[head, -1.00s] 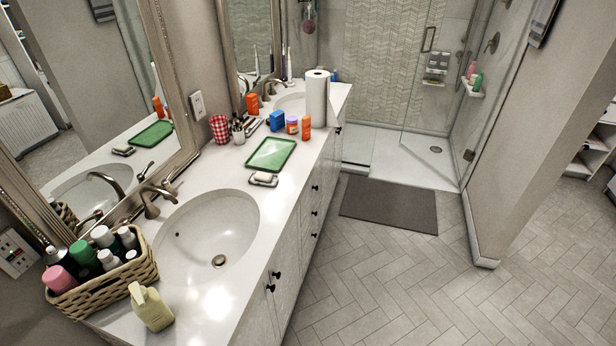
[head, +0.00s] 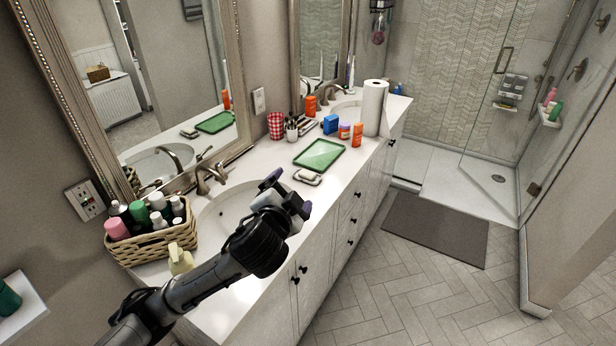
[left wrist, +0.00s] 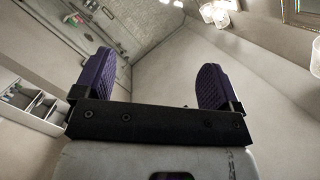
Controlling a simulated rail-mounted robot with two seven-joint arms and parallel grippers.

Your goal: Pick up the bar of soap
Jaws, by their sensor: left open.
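The bar of soap (head: 309,175) is pale and lies on a small soap dish (head: 306,181) on the white counter, just in front of the green tray. My left gripper (head: 289,192) reaches in from the left over the near sink, close to the soap in the picture but apart from it. Its two purple fingers are spread with nothing between them, as the left wrist view (left wrist: 158,88) also shows. The soap is not in the left wrist view. My right gripper is in no view.
The green tray (head: 320,154) lies behind the soap. A wicker basket (head: 150,244) of bottles and a yellow bottle (head: 180,260) are at the near left. The faucet (head: 207,175) stands behind the sink.

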